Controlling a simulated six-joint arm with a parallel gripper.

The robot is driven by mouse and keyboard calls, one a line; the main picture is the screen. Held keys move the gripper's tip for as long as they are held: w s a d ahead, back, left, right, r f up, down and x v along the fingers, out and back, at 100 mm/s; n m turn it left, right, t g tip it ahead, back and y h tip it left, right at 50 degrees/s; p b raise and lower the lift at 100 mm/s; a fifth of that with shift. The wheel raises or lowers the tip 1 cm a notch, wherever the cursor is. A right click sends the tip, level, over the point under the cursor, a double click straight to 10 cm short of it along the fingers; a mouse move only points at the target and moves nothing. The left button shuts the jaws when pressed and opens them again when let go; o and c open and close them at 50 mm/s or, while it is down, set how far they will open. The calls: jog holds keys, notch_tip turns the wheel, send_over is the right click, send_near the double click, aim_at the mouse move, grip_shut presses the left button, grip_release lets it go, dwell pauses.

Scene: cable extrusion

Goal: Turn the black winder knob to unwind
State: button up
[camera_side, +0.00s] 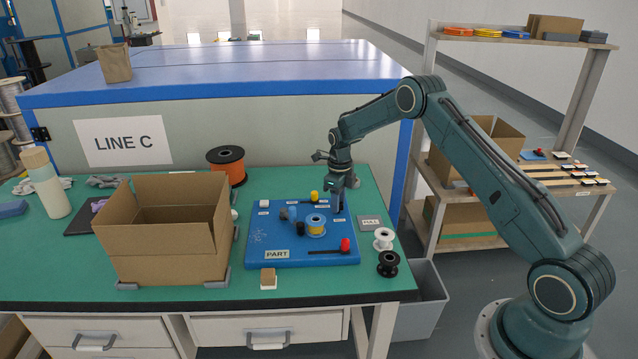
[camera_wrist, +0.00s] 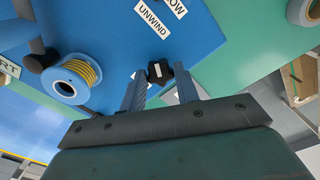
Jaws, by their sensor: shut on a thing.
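The black winder knob (camera_wrist: 157,71) shows in the wrist view, with a white mark on its top. It stands on the blue board (camera_side: 285,254). My gripper (camera_wrist: 160,80) is shut on the knob, one finger on each side of it. A white "UNWIND" label (camera_wrist: 153,19) lies on the board beyond the knob. In the side view my gripper (camera_side: 338,208) points down at the board's right rear part, and I cannot make out the knob there. A blue spool with yellow cable (camera_wrist: 72,80) stands on the board, left of the knob in the wrist view.
A lever with a red knob (camera_side: 345,244) is at the board's front right. White (camera_side: 383,239) and black (camera_side: 388,263) empty spools stand right of the board. An open cardboard box (camera_side: 165,255) and an orange spool (camera_side: 227,165) stand to the left. Green table surface (camera_side: 60,265) is bare at front left.

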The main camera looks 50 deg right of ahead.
jog(key=o, duration=0.9)
jog(key=shift+r, duration=0.15)
notch_tip(320, 180, up, 14)
jog(key=shift+f, duration=0.15)
dwell(0.4)
